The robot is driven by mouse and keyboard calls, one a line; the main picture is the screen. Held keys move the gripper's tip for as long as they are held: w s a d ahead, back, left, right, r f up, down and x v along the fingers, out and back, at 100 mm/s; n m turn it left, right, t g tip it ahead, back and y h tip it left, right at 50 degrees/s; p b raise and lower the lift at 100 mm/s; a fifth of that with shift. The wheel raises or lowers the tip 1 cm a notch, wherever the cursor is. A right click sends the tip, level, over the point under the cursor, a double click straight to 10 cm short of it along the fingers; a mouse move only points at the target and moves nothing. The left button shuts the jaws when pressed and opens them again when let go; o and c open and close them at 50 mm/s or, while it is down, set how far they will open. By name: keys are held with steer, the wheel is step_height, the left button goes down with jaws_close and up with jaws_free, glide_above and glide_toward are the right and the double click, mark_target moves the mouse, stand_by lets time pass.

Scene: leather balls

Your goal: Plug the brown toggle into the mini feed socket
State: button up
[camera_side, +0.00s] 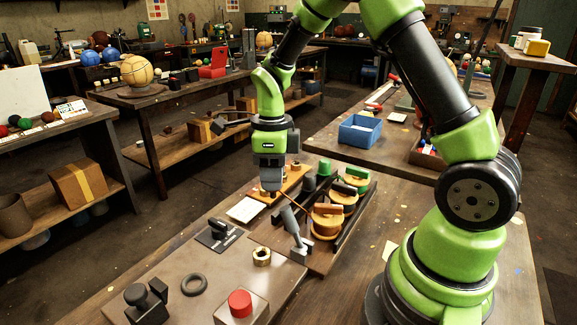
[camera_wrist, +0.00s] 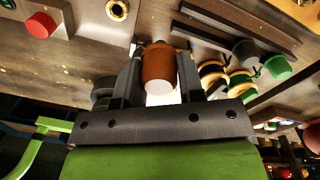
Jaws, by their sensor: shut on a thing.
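My gripper (camera_side: 271,183) hangs above the bench on the far side of the wooden tray. In the wrist view my gripper (camera_wrist: 158,80) is shut on the brown toggle (camera_wrist: 158,66), a brown cylinder with a pale end, one finger on each side. In the side view the toggle cannot be made out clearly at the fingers. A brass ring-shaped socket (camera_side: 262,256) sits on the grey-brown panel, apart from the gripper; it also shows at the top of the wrist view (camera_wrist: 117,9). I cannot tell for sure that it is the mini feed socket.
A black plate with a handle (camera_side: 220,234), a black ring (camera_side: 194,285), a red button (camera_side: 240,303) and a black block (camera_side: 146,302) stand on the panel. A grey lever (camera_side: 294,232) and several orange discs (camera_side: 327,218) stand nearby. A blue bin (camera_side: 360,131) is behind.

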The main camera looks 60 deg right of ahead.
mark_target(262, 256)
steer(key=s+a+f+n, duration=0.1)
steer(key=s+a+n, duration=0.1)
steer(key=a, duration=0.5)
steer(key=shift+f+n, duration=0.15)
steer(key=shift+n, duration=0.45)
steer(key=shift+f, duration=2.7)
steer(key=shift+f, duration=1.25)
steer(key=shift+w+f, duration=0.1)
steer(key=shift+f, duration=0.5)
steer(key=shift+r, duration=0.65)
steer(key=shift+r, duration=0.1)
